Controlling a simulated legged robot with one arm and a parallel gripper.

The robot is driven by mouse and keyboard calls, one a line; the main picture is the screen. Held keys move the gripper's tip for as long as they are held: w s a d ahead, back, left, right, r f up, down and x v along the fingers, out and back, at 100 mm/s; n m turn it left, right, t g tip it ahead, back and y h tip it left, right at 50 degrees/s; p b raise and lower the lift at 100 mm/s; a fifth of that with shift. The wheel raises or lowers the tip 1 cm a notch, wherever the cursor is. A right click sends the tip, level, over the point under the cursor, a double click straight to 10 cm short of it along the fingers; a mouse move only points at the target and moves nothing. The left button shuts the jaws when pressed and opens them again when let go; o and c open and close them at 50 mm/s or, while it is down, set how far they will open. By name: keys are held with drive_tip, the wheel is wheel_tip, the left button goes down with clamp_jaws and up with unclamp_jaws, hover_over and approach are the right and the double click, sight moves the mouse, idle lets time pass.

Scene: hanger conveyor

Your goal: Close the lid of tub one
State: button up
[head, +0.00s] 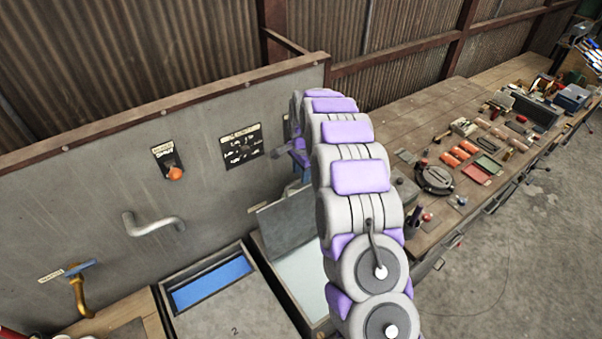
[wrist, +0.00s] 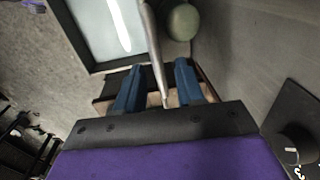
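In the head view, an open tub (head: 309,284) with a pale inside stands against the wall panel, left of my arm. A grey lid (head: 287,222) stands raised at its back. No number shows on this tub; my arm hides part of it. My gripper (head: 296,150) is by the panel, above and behind the raised lid, mostly hidden by my arm. In the wrist view, the blue fingers of my gripper (wrist: 160,70) are apart. A thin metal rod (wrist: 153,50) shows between them; I cannot tell if they touch it. The pale tub (wrist: 104,28) shows beyond.
A tub marked 2 (head: 235,312) with a blue strip inside stands to the left. The panel carries a bent handle (head: 153,223), an orange button (head: 175,173) and a blue-handled tap (head: 78,285). A cluttered workbench (head: 440,215) runs right; the floor beside it is clear.

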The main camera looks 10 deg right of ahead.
drive_tip(key=shift+f, duration=0.95)
clamp_jaws()
